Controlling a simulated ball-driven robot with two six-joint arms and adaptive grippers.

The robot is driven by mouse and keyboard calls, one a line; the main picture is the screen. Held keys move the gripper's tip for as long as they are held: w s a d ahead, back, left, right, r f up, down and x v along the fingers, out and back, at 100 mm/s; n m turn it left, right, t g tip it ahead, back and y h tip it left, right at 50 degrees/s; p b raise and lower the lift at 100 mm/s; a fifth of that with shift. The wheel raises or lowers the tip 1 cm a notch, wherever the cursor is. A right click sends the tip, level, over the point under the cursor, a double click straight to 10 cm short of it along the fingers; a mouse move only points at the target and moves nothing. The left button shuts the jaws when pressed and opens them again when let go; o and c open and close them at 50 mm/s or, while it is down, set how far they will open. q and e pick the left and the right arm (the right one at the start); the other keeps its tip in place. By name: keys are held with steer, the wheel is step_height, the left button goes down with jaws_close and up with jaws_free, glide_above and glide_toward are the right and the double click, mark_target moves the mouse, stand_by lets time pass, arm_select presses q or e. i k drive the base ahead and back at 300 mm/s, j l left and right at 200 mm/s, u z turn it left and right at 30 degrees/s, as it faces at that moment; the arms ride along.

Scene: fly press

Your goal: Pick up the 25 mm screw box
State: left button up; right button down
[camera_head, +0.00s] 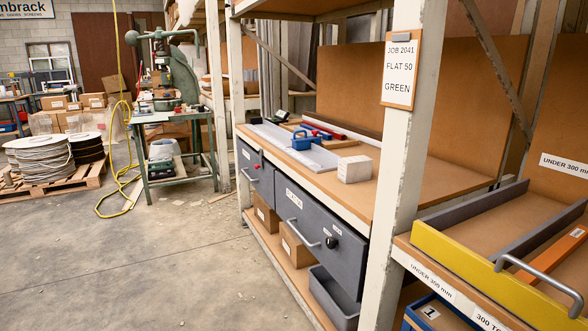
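A small white box (355,169) stands on the brown workbench top (435,180), near its front edge. Any print on it is too small to read, so I cannot tell whether it is the 25 mm screw box. Neither of my grippers is in view.
Grey flat stock (290,148) and a blue tool (302,141) lie further along the bench. A post with a job card (400,70) stands at its near end. Below are grey drawers (318,236) with protruding handles. A yellow-fronted tray (480,275) is at right.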

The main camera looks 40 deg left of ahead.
mark_target(354, 169)
steer(key=u, duration=0.8)
steer(key=i+j+z, duration=0.1)
steer(key=i+j, duration=0.05)
steer(key=j, duration=0.05)
